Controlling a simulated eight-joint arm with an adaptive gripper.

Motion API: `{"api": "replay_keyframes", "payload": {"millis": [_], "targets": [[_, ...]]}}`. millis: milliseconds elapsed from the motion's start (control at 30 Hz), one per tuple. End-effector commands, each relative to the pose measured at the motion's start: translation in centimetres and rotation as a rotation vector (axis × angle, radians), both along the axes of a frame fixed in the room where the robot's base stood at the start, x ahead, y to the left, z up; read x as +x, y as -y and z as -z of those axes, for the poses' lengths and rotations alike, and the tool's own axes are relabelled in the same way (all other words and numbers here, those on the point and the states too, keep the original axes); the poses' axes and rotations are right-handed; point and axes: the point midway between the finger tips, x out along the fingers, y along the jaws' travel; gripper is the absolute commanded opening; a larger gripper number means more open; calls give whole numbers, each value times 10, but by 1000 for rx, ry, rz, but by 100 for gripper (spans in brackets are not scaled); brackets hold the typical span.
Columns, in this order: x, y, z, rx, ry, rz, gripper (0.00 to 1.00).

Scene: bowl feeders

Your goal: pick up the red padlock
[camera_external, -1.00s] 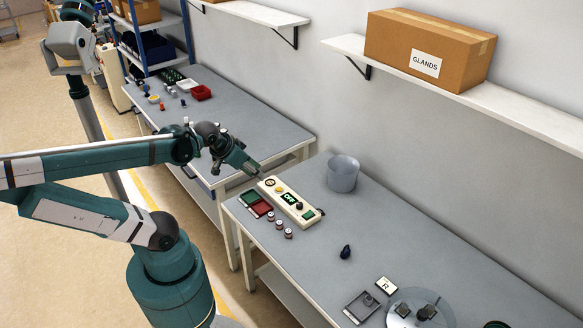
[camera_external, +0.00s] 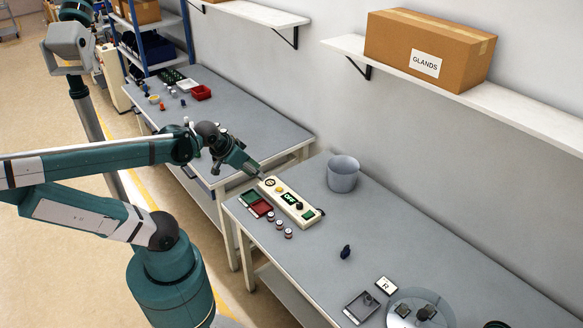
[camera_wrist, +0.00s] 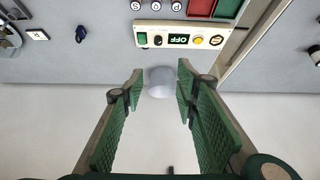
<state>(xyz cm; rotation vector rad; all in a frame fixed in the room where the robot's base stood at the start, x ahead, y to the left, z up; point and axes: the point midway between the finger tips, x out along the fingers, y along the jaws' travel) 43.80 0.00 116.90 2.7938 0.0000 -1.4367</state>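I cannot pick out a red padlock in either view. My gripper (camera_external: 256,170) is above the left end of the near bench, close to a cream control panel (camera_external: 277,190) with an OFF display. In the wrist view my gripper (camera_wrist: 158,80) is open, its green ribbed fingers spread wide with nothing gripped. A grey bucket (camera_wrist: 161,88) shows in the gap beyond the fingertips; it stands at the bench's back edge in the external view (camera_external: 343,175). A small dark blue object (camera_external: 346,252) lies alone mid-bench.
A green tray (camera_external: 250,196) and a red tray (camera_external: 261,209) lie in front of the panel, beside three small lettered cylinders (camera_external: 279,224). A round clear plate (camera_external: 440,310) and grey tray (camera_external: 353,311) are at right. The far bench (camera_external: 235,112) holds a red bin (camera_external: 201,92).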

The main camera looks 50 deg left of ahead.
Motion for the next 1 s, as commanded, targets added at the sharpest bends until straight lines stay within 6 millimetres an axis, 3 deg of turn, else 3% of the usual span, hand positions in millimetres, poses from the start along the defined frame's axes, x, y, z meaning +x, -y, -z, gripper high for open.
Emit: {"api": "replay_keyframes", "payload": {"millis": [467, 1000], "targets": [[14, -14, -9, -3, -17, -37, 30], [77, -92, -36, -27, -105, -214, 30]]}}
